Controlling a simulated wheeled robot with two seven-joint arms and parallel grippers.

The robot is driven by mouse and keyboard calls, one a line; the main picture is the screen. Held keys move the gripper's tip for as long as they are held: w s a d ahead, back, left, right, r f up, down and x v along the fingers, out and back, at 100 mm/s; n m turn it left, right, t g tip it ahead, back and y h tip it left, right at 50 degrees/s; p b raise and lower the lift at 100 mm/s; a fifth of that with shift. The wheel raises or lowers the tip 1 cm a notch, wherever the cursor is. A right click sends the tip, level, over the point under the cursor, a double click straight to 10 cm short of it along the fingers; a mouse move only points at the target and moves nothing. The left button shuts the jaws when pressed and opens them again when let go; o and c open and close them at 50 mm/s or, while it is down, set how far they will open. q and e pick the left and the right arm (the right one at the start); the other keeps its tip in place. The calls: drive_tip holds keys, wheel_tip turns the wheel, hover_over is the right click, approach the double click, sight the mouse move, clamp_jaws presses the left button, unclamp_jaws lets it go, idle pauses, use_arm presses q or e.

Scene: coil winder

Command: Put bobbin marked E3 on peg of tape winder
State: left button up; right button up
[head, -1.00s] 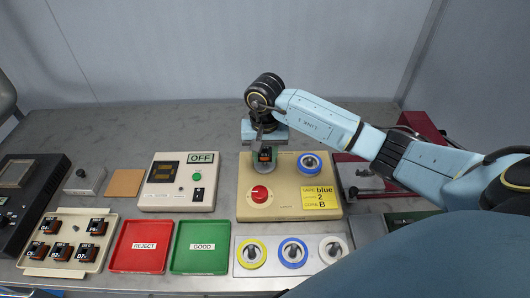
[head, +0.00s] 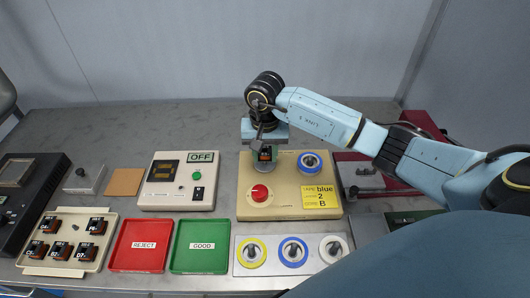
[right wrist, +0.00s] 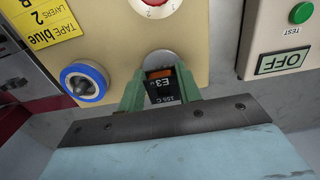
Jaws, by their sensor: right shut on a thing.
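My right gripper (right wrist: 160,88) is shut on the bobbin marked E3 (right wrist: 163,86), a dark bobbin with an orange part, its label showing between the green fingers. In the head view the right gripper (head: 264,154) and bobbin are over the rear left of the beige tape winder (head: 287,205). A round grey disc (right wrist: 158,60) on the winder shows right beside the bobbin in the wrist view. The peg is hidden, and I cannot tell whether the bobbin is around it. My left gripper is not in view.
The winder carries a red knob (head: 260,193), a blue tape roll (head: 310,162) and a yellow note (head: 321,197). A tray (head: 47,262) of several bobbins is at left. Red REJECT (head: 140,262) and green GOOD (head: 196,262) trays and a tape roll holder (head: 267,242) lie in front.

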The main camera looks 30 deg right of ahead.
drive_tip(key=shift+f, duration=0.25)
drive_tip(key=shift+f+b, duration=0.85)
drive_tip(key=shift+b, duration=0.15)
drive_tip(key=o, duration=1)
drive_tip(key=shift+o, duration=0.2)
wheel_tip(320, 180, up, 13)
drive_tip(key=shift+r, duration=0.2)
